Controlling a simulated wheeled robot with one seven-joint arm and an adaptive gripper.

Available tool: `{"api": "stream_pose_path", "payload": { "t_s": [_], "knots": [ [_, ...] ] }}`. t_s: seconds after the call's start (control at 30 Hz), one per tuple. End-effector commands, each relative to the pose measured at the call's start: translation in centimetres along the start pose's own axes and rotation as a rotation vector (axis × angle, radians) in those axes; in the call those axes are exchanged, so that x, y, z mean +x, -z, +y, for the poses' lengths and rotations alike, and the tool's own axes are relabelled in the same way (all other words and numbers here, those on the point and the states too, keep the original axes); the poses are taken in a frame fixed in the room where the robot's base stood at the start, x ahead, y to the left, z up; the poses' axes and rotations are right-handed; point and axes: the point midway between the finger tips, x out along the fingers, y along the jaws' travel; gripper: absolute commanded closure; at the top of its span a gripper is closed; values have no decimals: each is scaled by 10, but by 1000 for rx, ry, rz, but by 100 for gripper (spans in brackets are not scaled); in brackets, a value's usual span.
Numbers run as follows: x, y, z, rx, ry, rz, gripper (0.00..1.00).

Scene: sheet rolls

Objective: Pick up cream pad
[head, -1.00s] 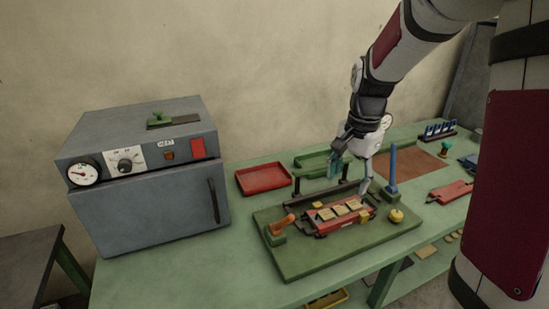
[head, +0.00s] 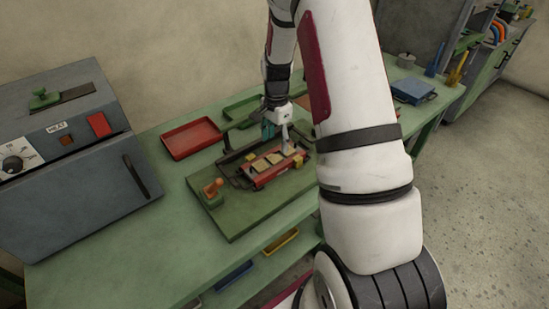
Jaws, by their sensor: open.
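Several cream pads, one of them the near-left cream pad (head: 261,165), lie in a row on a red holder (head: 262,181) in a dark frame on a green board (head: 233,226). I cannot tell which pad the task means. My gripper (head: 276,137) is open, pointing down over the right part of the holder, close to the pads. Its fingertips are small and partly hidden, so I cannot tell whether they touch a pad. My own arm hides the right part of the board.
A grey heater box (head: 75,160) stands at the left. A red tray (head: 192,138) lies behind the board, beside a green tray (head: 241,107). An orange-knobbed handle (head: 213,188) rises at the board's left. The table's near-left area is clear.

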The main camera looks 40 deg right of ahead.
Motion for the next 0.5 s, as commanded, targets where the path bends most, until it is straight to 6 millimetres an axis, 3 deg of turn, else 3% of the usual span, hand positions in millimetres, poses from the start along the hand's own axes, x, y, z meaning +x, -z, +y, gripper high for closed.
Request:
{"api": "stream_pose_path", "payload": {
  "t_s": [0.17, 0.5],
  "knots": [
    [10, -1, 1, -1, -1, 0, 42],
    [52, -5, 2, -1, -1, 0, 42]
  ]
}}
